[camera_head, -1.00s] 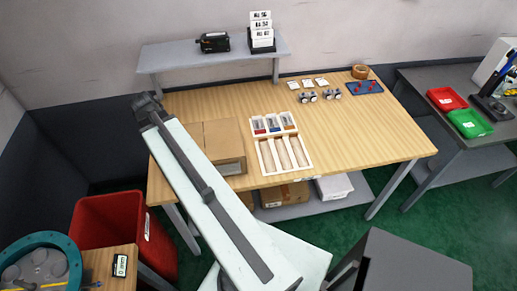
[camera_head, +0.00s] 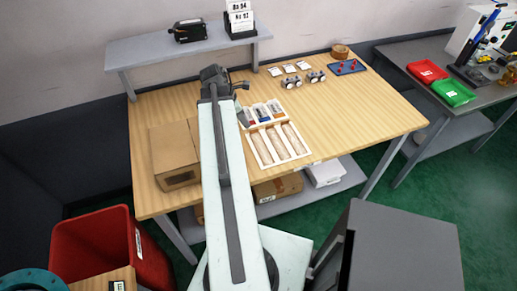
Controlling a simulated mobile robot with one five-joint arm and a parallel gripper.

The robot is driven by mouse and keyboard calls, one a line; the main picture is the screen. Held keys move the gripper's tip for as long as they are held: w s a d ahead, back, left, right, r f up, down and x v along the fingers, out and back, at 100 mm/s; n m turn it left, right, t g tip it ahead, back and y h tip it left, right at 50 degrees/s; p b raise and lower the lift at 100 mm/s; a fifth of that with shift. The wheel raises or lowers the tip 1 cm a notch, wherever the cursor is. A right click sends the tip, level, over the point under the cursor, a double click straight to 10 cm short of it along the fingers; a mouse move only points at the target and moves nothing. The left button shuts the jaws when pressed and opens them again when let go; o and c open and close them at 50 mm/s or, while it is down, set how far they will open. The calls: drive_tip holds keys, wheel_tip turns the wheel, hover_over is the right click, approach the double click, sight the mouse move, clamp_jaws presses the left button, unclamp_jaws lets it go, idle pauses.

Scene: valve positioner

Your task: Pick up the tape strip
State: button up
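I cannot make out a separate tape strip in this view. A brown roll that looks like tape (camera_head: 340,51) sits at the back right of the wooden table. My gripper (camera_head: 240,86) is above the table, at the far end of my pale arm, just behind and left of the white tray (camera_head: 250,150). It is small and dark, and I cannot tell whether its fingers are open. No held object shows. My arm hides part of the table between the cardboard box and the tray.
A cardboard box (camera_head: 174,155) stands left of my arm. The tray holds several small parts. White cards (camera_head: 290,68), small metal fittings (camera_head: 292,83) and a blue plate with red parts (camera_head: 347,67) lie toward the back. A grey shelf (camera_head: 150,54) stands behind. The table's right side is clear.

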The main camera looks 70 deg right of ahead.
sight(254, 134)
drive_tip(key=b+x, duration=0.6)
drive_tip(key=x, duration=0.1)
drive_tip(key=shift+d+f, duration=0.15)
drive_tip(key=shift+d, duration=0.05)
clamp_jaws()
